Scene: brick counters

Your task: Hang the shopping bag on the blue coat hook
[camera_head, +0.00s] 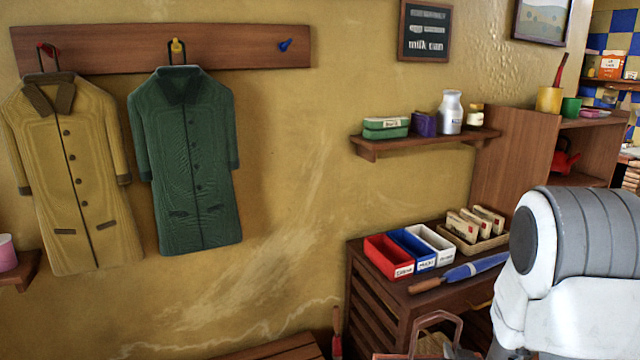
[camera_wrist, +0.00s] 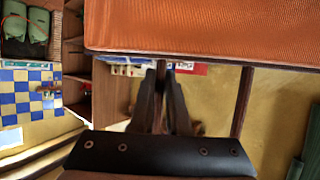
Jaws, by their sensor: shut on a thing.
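The blue coat hook (camera_head: 285,45) is bare, at the right end of the wooden hook board (camera_head: 240,48) in the head view. The shopping bag's brown handle loop (camera_head: 461,322) rises at the bottom edge of the head view; most of the bag is cut off below. In the wrist view the orange bag body (camera_wrist: 205,25) fills the top, with a brown handle strap (camera_wrist: 243,100) running down from it. My gripper (camera_wrist: 161,75) is shut on the bag, its dark fingers close together just by the bag's edge. The exact grip point on the handle is hard to see.
A yellow coat (camera_head: 75,170) and a green coat (camera_head: 190,160) hang left of the blue hook. A wall shelf (camera_head: 425,142) with small items juts out at right. Wall under the blue hook is clear.

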